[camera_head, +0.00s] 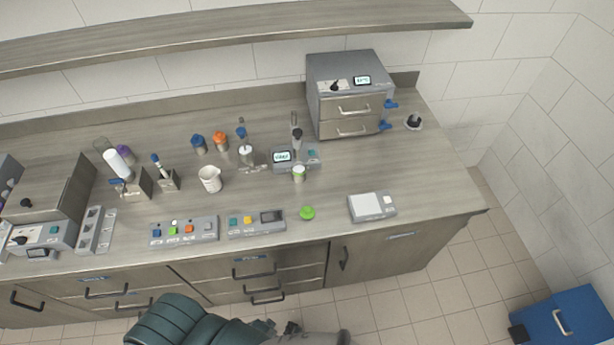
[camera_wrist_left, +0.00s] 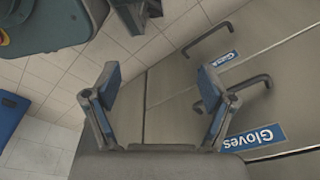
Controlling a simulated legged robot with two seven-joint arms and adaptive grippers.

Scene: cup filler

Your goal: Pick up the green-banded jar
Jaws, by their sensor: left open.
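The green-banded jar (camera_head: 299,174) is a small white jar with a green band near its top. It stands upright on the counter at the front of a small device with a lit display (camera_head: 283,156). My left gripper (camera_wrist_left: 160,108) is open and empty in the left wrist view, its two fingers wide apart in front of the cabinet fronts below the counter. The jar does not show in that view. My right gripper cannot be made out in either view.
A green round lid (camera_head: 307,213) lies on the counter in front of the jar. A scale (camera_head: 371,206) stands to the right, button panels (camera_head: 256,222) along the front edge. A white beaker (camera_head: 210,179) and blue- and orange-capped bottles (camera_head: 220,141) stand left. Drawer handles (camera_wrist_left: 208,38) protrude below.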

